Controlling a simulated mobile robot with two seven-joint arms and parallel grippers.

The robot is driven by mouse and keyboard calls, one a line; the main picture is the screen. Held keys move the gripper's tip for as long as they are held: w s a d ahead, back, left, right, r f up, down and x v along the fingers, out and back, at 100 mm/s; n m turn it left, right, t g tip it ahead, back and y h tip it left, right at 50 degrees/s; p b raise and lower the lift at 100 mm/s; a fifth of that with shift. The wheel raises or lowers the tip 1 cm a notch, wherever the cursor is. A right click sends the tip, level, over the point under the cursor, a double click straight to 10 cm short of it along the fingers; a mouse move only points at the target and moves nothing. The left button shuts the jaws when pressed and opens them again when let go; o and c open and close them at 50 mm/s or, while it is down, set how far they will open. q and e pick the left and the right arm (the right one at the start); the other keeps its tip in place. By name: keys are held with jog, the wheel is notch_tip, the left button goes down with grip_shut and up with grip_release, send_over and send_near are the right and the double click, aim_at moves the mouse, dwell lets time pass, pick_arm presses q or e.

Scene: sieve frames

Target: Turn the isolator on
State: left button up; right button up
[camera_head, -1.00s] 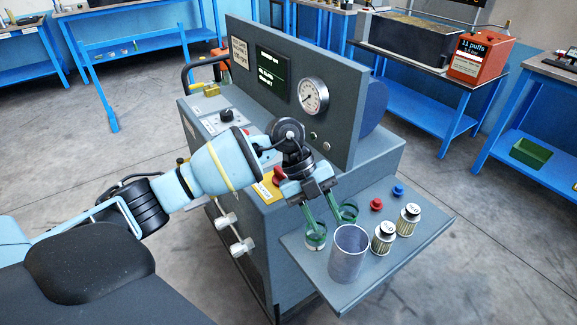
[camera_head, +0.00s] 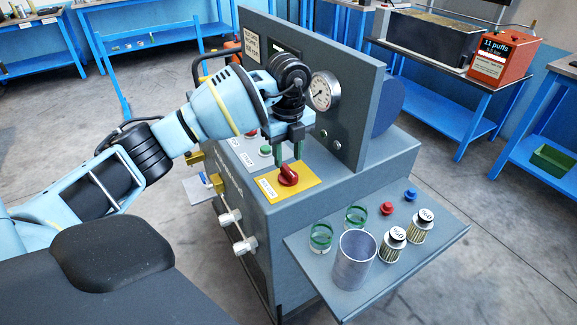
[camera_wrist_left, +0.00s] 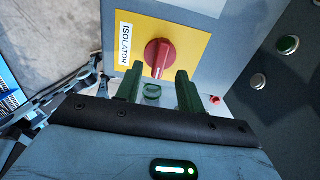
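The isolator is a red rotary knob (camera_head: 288,175) on a yellow plate (camera_head: 309,188) on top of the grey machine. In the left wrist view the red knob (camera_wrist_left: 160,54) has a raised grip with a pale line along it. The yellow plate (camera_wrist_left: 190,45) bears a white ISOLATOR label (camera_wrist_left: 125,44). My left gripper (camera_head: 289,156) points down just above the knob. In the left wrist view the green fingers of the left gripper (camera_wrist_left: 159,70) are apart and empty, with the knob showing between and beyond their tips. No contact is clear. My right gripper is out of view.
A panel with a gauge (camera_head: 322,92) stands close behind the gripper. A green button (camera_head: 265,151) sits left of the knob.

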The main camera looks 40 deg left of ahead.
aim_at(288, 169)
pick_arm(q)
jog(key=shift+f, duration=2.1)
grip_shut()
